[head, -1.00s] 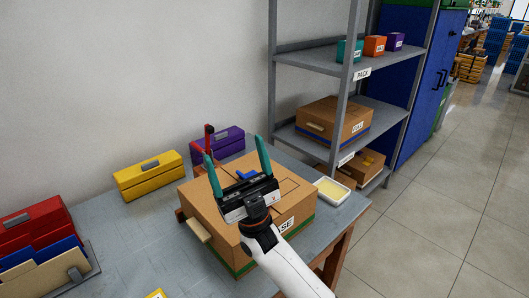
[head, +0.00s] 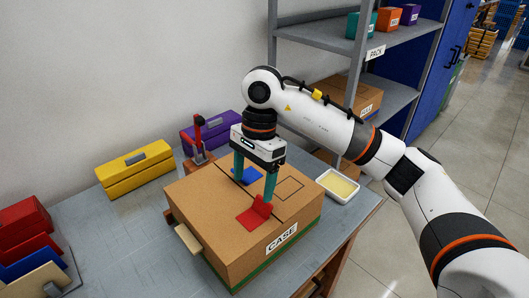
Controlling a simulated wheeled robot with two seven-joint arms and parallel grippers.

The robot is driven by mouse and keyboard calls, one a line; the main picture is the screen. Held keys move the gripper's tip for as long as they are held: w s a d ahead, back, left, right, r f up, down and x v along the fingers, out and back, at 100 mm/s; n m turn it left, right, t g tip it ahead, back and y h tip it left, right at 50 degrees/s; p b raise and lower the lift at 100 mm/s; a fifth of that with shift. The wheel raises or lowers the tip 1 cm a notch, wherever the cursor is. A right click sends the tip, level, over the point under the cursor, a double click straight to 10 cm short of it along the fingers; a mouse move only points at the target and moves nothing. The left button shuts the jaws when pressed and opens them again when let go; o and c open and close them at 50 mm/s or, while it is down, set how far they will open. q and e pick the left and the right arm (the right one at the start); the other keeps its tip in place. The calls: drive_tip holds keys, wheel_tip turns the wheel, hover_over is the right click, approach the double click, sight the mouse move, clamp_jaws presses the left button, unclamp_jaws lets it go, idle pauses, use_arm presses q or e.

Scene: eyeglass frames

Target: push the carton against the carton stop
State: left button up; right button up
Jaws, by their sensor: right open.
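The carton (head: 213,213) is a closed brown box with a CASE label and a green lower band, standing on the grey table. A blue piece (head: 246,176) and a red piece (head: 255,213) are on its top. My right gripper (head: 254,189) is open and points down, its two teal fingers at or just above the carton's top between these pieces; I cannot tell whether they touch it. A wooden block with an upright red lever (head: 198,130) stands behind the carton. I cannot tell surely whether it is the carton stop. My left gripper is not in view.
A yellow box (head: 134,172) and a purple box (head: 212,131) stand along the wall. A red box and a file rack are at the left. A white tray (head: 337,186) lies right of the carton. The grey shelf (head: 350,60) stands behind. The table's left middle is clear.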

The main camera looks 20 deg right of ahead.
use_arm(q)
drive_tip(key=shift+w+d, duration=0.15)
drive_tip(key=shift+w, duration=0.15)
use_arm(e)
drive_tip(key=shift+t+h, duration=0.6)
drive_tip(key=shift+h, duration=0.3)
drive_tip(key=w+d, duration=0.1)
drive_tip(key=d, duration=0.1)
drive_tip(key=w+d+r, duration=0.1)
drive_tip(key=d, duration=0.1)
drive_tip(key=shift+w+r, duration=0.15)
drive_tip(key=shift+w, duration=0.05)
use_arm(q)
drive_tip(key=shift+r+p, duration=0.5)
use_arm(e)
approach(245, 208)
drive_tip(key=d+f, duration=0.1)
drive_tip(key=f, duration=0.1)
drive_tip(key=s+d+f, duration=0.1)
drive_tip(key=d+f, duration=0.1)
drive_tip(key=s+d+f, duration=0.1)
drive_tip(key=f, duration=0.1)
drive_tip(key=shift+d+f, duration=0.35)
drive_tip(key=shift+d, duration=0.05)
drive_tip(key=shift+c, duration=0.2)
